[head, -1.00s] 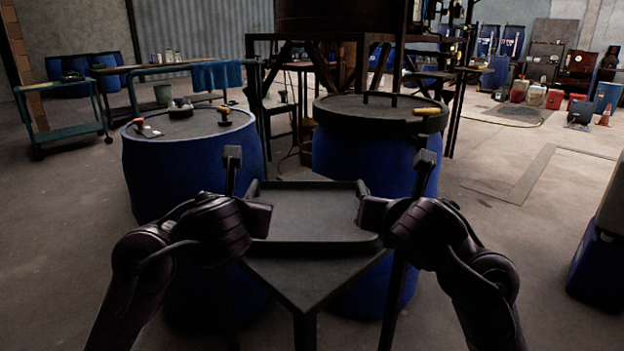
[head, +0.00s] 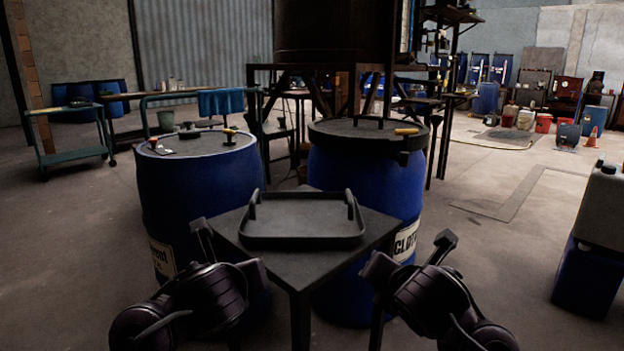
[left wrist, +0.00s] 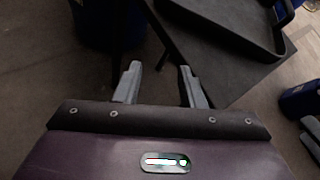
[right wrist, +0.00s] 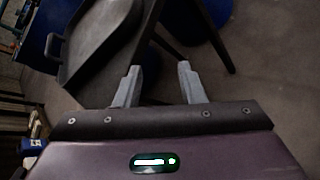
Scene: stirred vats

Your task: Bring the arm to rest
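My left gripper (left wrist: 158,82) is open, and nothing shows between its fingers in the left wrist view. My right gripper (right wrist: 157,80) is open and empty in the right wrist view. In the head view both of my arms are low at the front, on either side of a dark small table (head: 300,268). A black tray (head: 305,241) with two raised handles rests on that table, apart from both grippers. The tray's edge also shows at the top of the left wrist view (left wrist: 225,32) and at the upper left of the right wrist view (right wrist: 72,78).
A blue drum (head: 198,190) with small tools on its lid stands behind at left. Another blue drum (head: 365,185), labelled "CLOTH", stands behind at right with a yellow-handled tool on top. A white and blue container (head: 590,245) stands at far right. The floor between is open.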

